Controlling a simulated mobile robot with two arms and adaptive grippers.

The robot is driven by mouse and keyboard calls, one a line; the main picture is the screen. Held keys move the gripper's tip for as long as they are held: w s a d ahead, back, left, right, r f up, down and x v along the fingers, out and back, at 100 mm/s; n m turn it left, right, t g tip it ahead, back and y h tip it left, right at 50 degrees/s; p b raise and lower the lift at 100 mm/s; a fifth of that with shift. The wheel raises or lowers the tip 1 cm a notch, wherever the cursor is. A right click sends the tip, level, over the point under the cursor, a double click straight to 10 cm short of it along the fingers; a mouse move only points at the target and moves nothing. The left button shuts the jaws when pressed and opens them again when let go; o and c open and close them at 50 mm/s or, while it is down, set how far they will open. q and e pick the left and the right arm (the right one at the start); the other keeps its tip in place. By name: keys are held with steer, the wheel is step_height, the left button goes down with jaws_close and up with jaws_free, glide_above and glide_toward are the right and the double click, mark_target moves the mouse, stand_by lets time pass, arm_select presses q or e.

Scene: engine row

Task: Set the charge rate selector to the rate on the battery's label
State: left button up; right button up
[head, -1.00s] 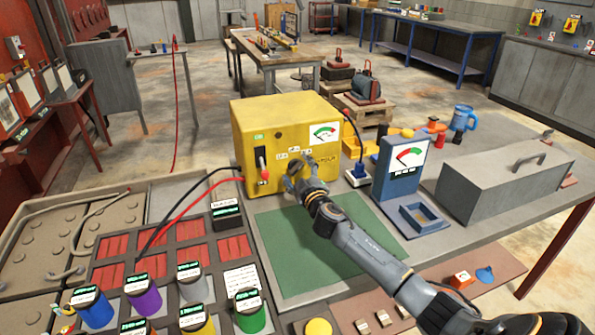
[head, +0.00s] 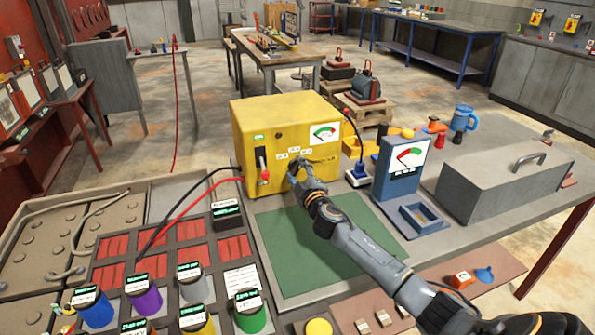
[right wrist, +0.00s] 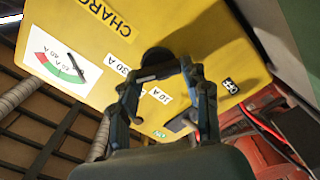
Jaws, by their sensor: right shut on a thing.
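The yellow charger (head: 250,130) stands on the bench with a needle gauge (head: 325,132) on its front. The grey tray with red plates (head: 190,230) at lower left carries printed cards, too small to read. My left gripper is not in view.
Black and red cables (head: 200,200) run from the charger to the left. A red-handled switch (head: 263,165) sits left of the knob. A blue meter (head: 403,165) and a grey toolbox (head: 505,185) stand to the right. The green mat (head: 315,250) in front is clear.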

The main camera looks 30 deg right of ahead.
steer(key=n, duration=0.6)
steer(key=shift+f, duration=0.2)
steer(key=shift+a, duration=0.1)
stand_by(0.4)
steer(key=o, duration=1.2)
steer(key=shift+c, duration=0.2)
steer(key=shift+s, duration=0.15)
steer(key=v, duration=1.1)
steer(key=shift+s, duration=0.4)
